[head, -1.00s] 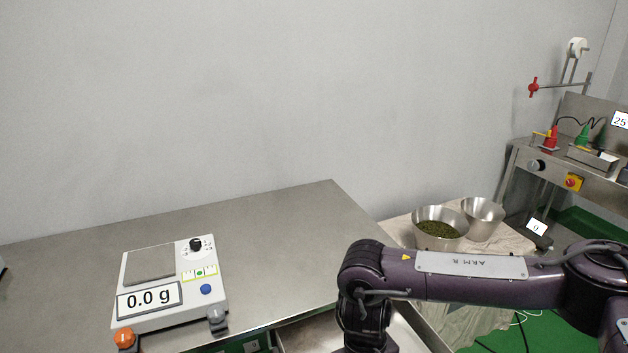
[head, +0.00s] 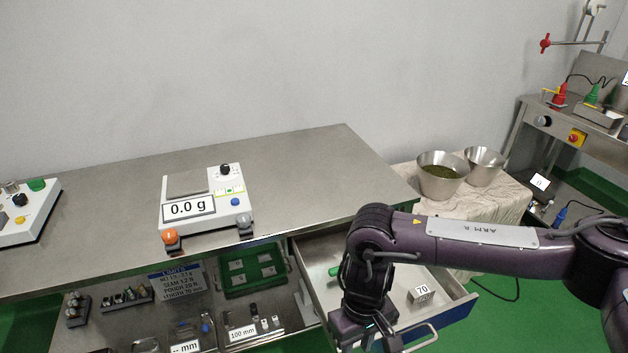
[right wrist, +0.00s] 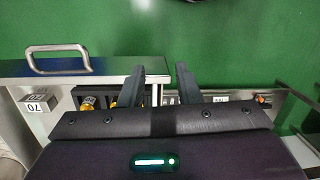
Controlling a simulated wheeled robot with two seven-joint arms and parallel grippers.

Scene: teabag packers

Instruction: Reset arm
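My right arm, a dark purple arm marked "ARM R", comes in from the right in the head view and bends down over an open drawer (head: 461,303). Its gripper end is at the bottom edge there, mostly cut off. My left gripper is in neither view.
A scale (head: 186,232) reading 0.0 g stands on the steel table (head: 310,165). A block marked 70 (head: 420,293) lies in the drawer. Two metal bowls (head: 440,182) stand on a cloth-covered table at right. Green floor (head: 530,310) is open at lower right.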

